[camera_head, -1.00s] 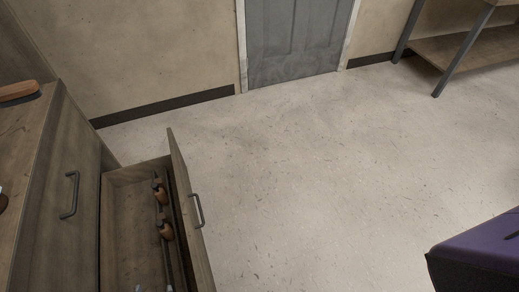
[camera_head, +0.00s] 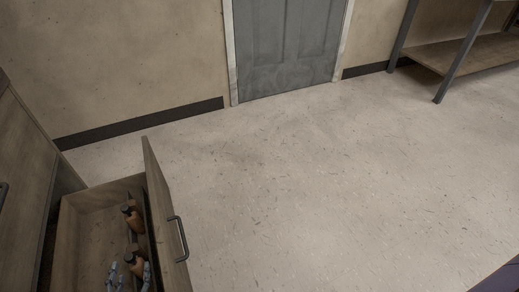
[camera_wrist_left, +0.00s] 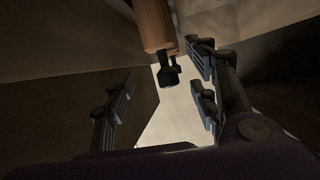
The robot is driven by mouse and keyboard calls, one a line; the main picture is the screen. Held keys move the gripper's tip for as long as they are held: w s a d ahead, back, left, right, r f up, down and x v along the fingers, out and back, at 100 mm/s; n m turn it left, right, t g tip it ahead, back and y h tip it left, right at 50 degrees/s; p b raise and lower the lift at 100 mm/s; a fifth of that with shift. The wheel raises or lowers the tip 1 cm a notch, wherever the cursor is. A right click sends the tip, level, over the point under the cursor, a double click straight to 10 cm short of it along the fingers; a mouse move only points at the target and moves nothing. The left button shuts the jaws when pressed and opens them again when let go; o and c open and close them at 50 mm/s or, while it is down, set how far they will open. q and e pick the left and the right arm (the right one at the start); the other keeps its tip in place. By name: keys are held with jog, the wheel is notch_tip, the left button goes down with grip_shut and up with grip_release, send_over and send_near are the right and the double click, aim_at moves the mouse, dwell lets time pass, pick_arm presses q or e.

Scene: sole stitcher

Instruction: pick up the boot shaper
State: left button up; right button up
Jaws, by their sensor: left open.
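The boot shaper (camera_head: 133,217), with brown wooden parts and dark metal, lies in an open drawer (camera_head: 85,232) at the lower left of the head view. My left gripper (camera_head: 128,277) reaches into this drawer at the bottom edge, its pale fingertips close to the wooden parts. In the left wrist view, a wooden piece with a dark metal end (camera_wrist_left: 155,28) comes down from the top, between and beyond the spread fingers of the open left gripper (camera_wrist_left: 158,92). I cannot tell whether any finger touches it. My right gripper is not in view.
The drawer's front panel (camera_head: 163,215) with its dark handle (camera_head: 179,238) stands right beside the gripper. The cabinet (camera_head: 25,185) is at the left. A grey door (camera_head: 285,45) and a shelf unit (camera_head: 465,55) are at the back. The speckled floor (camera_head: 330,190) is clear.

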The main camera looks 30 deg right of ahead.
aim_at(136, 267)
pick_arm(q)
jog(key=b+x, duration=0.2)
jog(key=x, duration=0.2)
jog(key=shift+a+f, duration=0.1)
